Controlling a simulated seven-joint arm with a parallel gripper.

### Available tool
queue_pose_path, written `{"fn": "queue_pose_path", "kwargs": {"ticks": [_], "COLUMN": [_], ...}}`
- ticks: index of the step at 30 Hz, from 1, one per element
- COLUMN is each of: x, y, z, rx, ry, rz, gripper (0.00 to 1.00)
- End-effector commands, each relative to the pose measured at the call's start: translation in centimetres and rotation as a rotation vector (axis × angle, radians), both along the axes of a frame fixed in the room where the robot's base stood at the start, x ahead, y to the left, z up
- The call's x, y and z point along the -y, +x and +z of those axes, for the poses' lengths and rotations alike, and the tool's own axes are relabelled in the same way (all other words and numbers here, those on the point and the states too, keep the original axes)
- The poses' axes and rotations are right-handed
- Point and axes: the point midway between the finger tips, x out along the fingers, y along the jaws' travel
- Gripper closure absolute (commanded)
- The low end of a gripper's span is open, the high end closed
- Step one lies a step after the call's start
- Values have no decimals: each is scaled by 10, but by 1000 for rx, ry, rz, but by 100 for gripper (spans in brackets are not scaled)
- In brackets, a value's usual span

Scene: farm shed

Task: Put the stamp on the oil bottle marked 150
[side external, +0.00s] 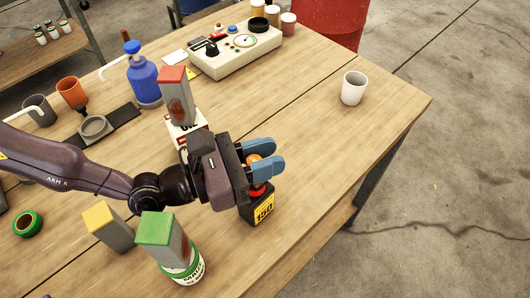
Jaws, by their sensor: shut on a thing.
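The oil bottle marked 150 (262,209) is black with a yellow label and stands upright on the table. My gripper (264,160) is directly above it, its blue fingers shut around a small orange and red piece (256,158). The fingers hide most of this piece, so I cannot tell whether it is the stamp or the bottle's top. A red part shows just under the fingers, at the top of the bottle. I cannot tell whether the held piece touches the bottle.
A grey block with a green top (156,229) stands on a white and green can (187,272). A yellow-topped block (99,215) is beside it. A red-topped block (173,77) is behind my gripper. A white cup (353,89) stands right; the table around it is clear.

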Motion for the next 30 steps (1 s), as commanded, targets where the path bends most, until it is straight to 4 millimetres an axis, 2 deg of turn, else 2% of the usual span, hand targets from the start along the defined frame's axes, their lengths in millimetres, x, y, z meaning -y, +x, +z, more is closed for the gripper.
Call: {"fn": "queue_pose_path", "kwargs": {"ticks": [5,6,9,20,23,29,30], "x": [0,0,0,-1,-13,-50,-48], "y": [0,0,0,0,-4,-19,-19], "z": [-3,-3,-3,1,0,0,12], "rx": [-1,-1,-1,0,-5,-4,2], "ry": [0,0,0,1,1,0,-4], "rz": [1,1,1,0,1,3,2], "gripper": [98,70,50,50,50,50,50]}}
